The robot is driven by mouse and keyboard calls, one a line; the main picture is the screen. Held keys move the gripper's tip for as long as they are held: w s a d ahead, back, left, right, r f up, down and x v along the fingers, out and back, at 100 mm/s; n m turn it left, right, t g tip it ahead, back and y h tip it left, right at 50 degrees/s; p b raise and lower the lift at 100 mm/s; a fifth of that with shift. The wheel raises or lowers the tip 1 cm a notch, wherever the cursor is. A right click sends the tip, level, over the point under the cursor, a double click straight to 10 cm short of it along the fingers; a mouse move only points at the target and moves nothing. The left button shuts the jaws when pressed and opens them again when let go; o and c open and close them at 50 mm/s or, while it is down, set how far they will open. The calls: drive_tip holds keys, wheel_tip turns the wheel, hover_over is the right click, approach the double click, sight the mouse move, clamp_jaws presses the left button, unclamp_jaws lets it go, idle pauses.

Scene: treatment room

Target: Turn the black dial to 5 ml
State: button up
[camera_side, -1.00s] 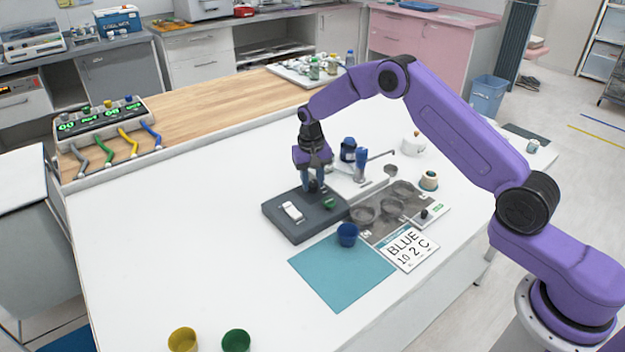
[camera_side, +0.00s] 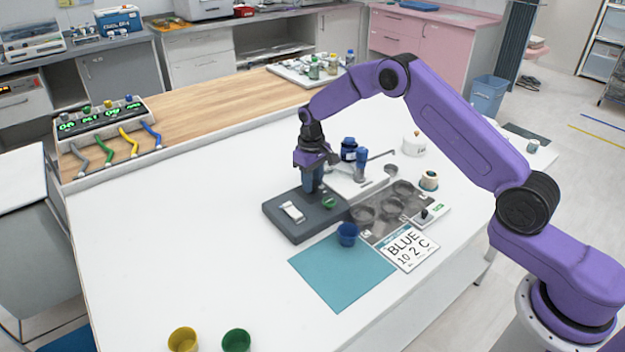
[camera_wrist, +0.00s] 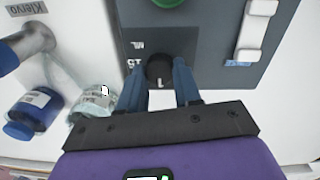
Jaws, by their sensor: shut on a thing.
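The black dial (camera_wrist: 159,70) sits on a dark grey control box (camera_wrist: 215,75), between my two blue fingers in the wrist view. My gripper (camera_wrist: 159,80) is shut on the dial, one finger on each side. A light mark shows on the dial's edge towards my wrist, and partly hidden print, seen upside down, lies beside it. In the side view my gripper (camera_side: 312,188) points down at the back of the control box (camera_side: 325,225), and its fingers hide the dial. The box also carries a green button (camera_side: 329,203) and a white rocker switch (camera_side: 292,211).
A blue-capped bottle (camera_side: 349,150) and a metal spout stand close behind my gripper. A dark tray with round wells (camera_side: 375,225) and a blue cup (camera_side: 347,234) are right of the box. A card reads "BLUE 10 2 C" (camera_side: 407,248).

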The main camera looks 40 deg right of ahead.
drive_tip(key=o, duration=1)
drive_tip(key=shift+o, duration=0.2)
drive_tip(key=shift+r, duration=0.1)
wheel_tip(320, 180, up, 17)
drive_tip(key=shift+a+r, duration=0.15)
drive_tip(key=shift+a, duration=0.1)
drive_tip(key=s+a+r+n, duration=0.2)
drive_tip(key=s+a+n, duration=0.15)
drive_tip(key=s, duration=0.65)
drive_tip(key=s+a+r+n, duration=0.2)
drive_tip(key=s+a, duration=0.3)
drive_tip(key=s, duration=0.5)
drive_tip(key=s+d+f+n, duration=0.1)
drive_tip(key=s+d, duration=0.1)
drive_tip(key=s, duration=0.6)
drive_tip(key=s+d+f+n, duration=0.1)
drive_tip(key=s+d+n, duration=0.1)
drive_tip(key=s, duration=0.7)
drive_tip(key=s+d+f+n, duration=0.2)
drive_tip(key=s+d, duration=0.2)
drive_tip(key=s, duration=0.4)
drive_tip(key=shift+s+y, duration=0.3)
drive_tip(key=shift+y, duration=0.1)
